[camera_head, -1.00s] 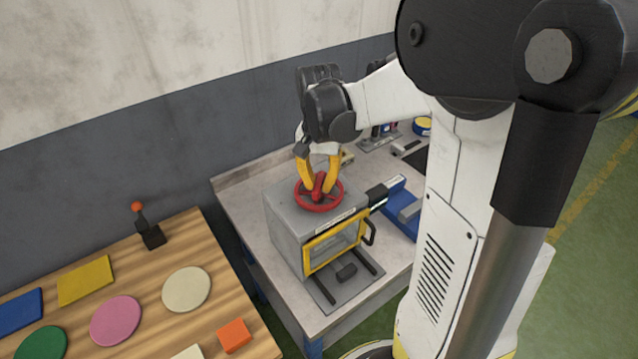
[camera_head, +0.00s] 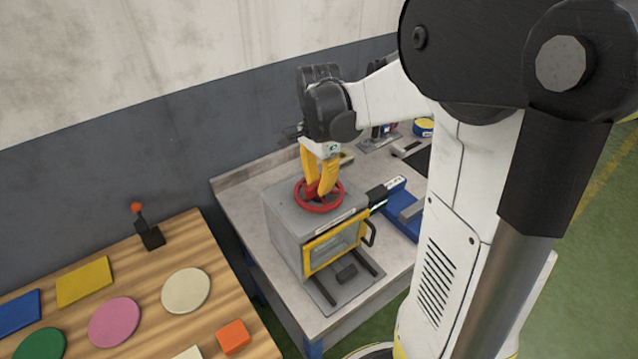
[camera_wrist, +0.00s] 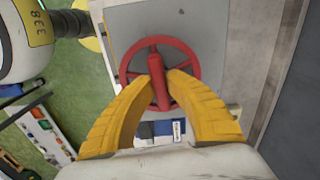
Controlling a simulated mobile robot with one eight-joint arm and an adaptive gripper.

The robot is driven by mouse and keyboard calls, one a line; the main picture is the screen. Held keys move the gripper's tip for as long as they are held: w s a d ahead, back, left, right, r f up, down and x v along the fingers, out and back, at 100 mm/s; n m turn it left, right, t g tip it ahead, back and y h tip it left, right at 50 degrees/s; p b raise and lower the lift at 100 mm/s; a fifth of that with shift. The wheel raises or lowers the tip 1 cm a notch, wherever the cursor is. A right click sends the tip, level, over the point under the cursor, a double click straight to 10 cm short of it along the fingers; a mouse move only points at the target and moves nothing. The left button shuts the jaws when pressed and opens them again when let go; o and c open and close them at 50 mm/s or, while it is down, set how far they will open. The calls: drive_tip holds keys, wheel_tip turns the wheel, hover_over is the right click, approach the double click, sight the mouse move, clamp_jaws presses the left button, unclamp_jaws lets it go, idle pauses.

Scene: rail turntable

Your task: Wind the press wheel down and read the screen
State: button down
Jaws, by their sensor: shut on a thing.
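The press wheel (camera_head: 318,206) is a red spoked handwheel lying flat on top of a grey box-shaped press (camera_head: 287,225). It also shows in the wrist view (camera_wrist: 192,58), with a raised red bar at its middle. My gripper (camera_head: 319,188) points down from above, its yellow fingers shut on the middle of the wheel; in the wrist view the fingertips (camera_wrist: 160,88) sit on both sides of the red bar. The press front has a yellow-framed window (camera_head: 334,246) with a dark handle. I cannot make out a readable screen in either view.
The press stands on a grey bench (camera_head: 240,208) against the wall. A blue vise-like tool (camera_head: 402,208) is close on its right. A wooden table (camera_head: 215,290) at the lower left holds coloured flat pieces, an orange block (camera_head: 233,337) and a black lever with an orange knob (camera_head: 148,228).

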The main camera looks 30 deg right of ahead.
sight(319, 181)
idle(0.4)
drive_tip(key=c, duration=1.4)
unclamp_jaws()
wheel_tip(319, 181, up, 12)
